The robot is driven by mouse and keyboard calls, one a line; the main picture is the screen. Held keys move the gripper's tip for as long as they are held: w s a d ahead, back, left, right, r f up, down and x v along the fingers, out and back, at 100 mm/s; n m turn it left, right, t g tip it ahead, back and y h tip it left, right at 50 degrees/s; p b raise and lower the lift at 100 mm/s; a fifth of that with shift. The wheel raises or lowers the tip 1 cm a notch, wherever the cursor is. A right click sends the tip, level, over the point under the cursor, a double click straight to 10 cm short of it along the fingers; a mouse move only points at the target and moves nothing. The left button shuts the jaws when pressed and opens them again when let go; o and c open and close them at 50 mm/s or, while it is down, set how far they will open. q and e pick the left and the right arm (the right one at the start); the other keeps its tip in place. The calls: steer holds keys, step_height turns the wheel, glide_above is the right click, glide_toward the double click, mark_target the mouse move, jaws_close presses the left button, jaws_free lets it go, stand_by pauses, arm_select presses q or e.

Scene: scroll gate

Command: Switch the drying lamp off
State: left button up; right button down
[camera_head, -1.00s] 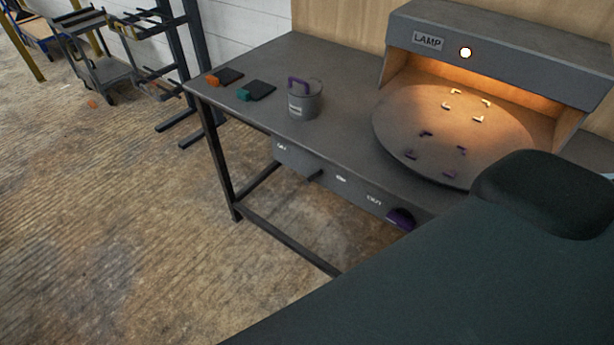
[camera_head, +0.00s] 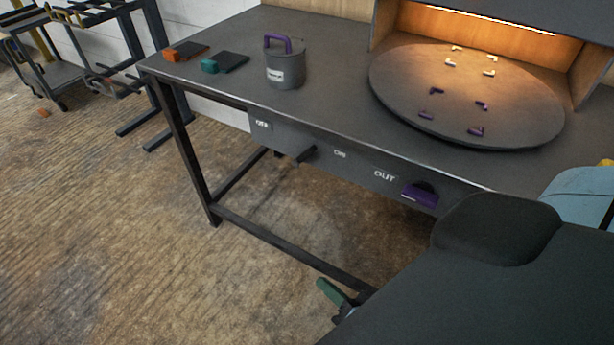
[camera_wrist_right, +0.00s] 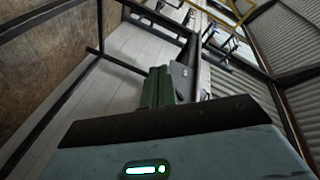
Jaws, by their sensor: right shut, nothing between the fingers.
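The lamp hood (camera_head: 480,22) over the back of the bench glows warm underneath, so the lamp is lit. On the bench's front panel, a dark switch lever (camera_head: 304,154) sticks out between the OFF label (camera_head: 262,124) and the ON label (camera_head: 340,153). My right gripper (camera_head: 328,290) shows its green fingers low in front of the bench, below the lever and apart from it in the picture. Its green fingers also show in the wrist view (camera_wrist_right: 158,88), shut together and empty. My left gripper is out of view.
A round turntable (camera_head: 400,98) with small brackets sits under the lamp. A purple handle (camera_head: 420,194) is beside the OUT label. A grey lidded pot (camera_head: 286,70) stands on the bench (camera_head: 335,100). A low frame bar (camera_head: 290,250) runs below the panel.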

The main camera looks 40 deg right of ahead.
mark_target(305, 155)
steer(key=w+d+r+m+t+h+b, duration=0.2)
steer(key=w+d+m+h+b, duration=0.8)
steer(key=m, duration=0.9)
steer(key=shift+w+d+r+t+h+b, duration=0.25)
steer(key=shift+t+h+b, duration=0.65)
steer(key=shift+h+b, duration=0.25)
steer(key=x, duration=1)
steer(key=shift+w+p, duration=0.15)
steer(key=shift+p, duration=0.25)
steer(key=shift+w+a+r, duration=0.35)
steer(key=shift+w+r, duration=0.2)
steer(key=shift+w, duration=0.15)
steer(key=shift+w+a+r, duration=0.35)
steer(key=shift+w+r, duration=0.15)
steer(key=shift+w, duration=0.2)
steer(key=shift+p, duration=0.3)
